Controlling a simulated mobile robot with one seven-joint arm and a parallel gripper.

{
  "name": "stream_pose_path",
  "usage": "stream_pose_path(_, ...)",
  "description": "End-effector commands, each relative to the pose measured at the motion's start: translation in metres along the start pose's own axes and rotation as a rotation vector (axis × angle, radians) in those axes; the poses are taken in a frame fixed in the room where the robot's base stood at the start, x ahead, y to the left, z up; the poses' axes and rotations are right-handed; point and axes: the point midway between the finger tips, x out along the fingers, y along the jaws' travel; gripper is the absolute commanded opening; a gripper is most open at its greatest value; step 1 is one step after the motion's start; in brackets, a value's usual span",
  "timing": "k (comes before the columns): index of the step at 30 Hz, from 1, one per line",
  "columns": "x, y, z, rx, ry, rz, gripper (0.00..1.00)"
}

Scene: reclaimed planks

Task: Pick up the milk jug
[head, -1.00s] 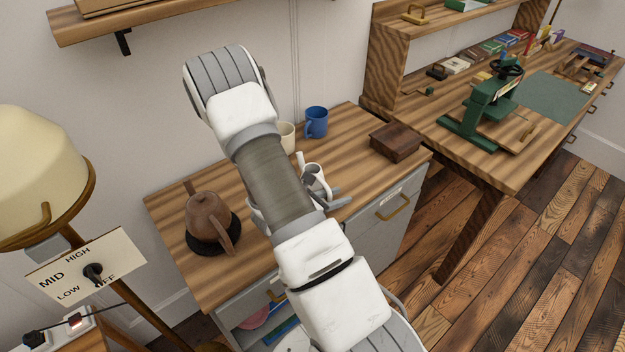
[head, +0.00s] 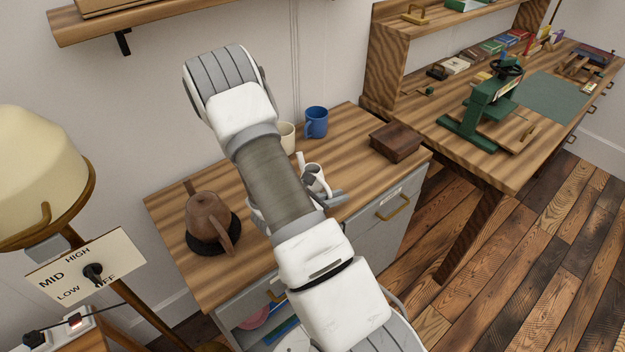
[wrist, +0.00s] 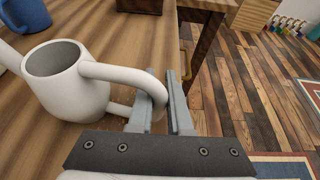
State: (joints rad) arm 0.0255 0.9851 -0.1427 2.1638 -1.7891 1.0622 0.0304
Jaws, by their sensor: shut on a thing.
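The milk jug is white, with a round open mouth and a looped handle. In the wrist view the milk jug (wrist: 65,90) stands upright on the wooden cabinet top, left of the fingers. My gripper (wrist: 165,95) is shut on the jug's handle, whose outer bend lies between the fingers. In the head view the milk jug (head: 313,172) is partly hidden by my arm, and my gripper (head: 333,198) shows at its lower right. No gap between the jug and the cabinet top can be made out.
A blue mug (head: 316,122) and a cream mug (head: 287,138) stand behind the jug. A dark wooden box (head: 395,142) sits to the right. A brown teapot (head: 211,215) stands on a dark mat at the left. The cabinet's front edge (head: 370,197) is close to the gripper.

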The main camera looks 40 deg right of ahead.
Motion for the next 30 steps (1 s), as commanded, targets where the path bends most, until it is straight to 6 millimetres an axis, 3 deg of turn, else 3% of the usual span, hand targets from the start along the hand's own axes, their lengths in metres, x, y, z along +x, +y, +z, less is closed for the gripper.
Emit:
stream_pose_path(23, 0.0, 0.0, 0.002, 0.002, -0.002, 0.0, 0.0)
stream_pose_path(30, -0.006, 0.001, 0.016, 0.004, -0.003, 0.001, 0.0)
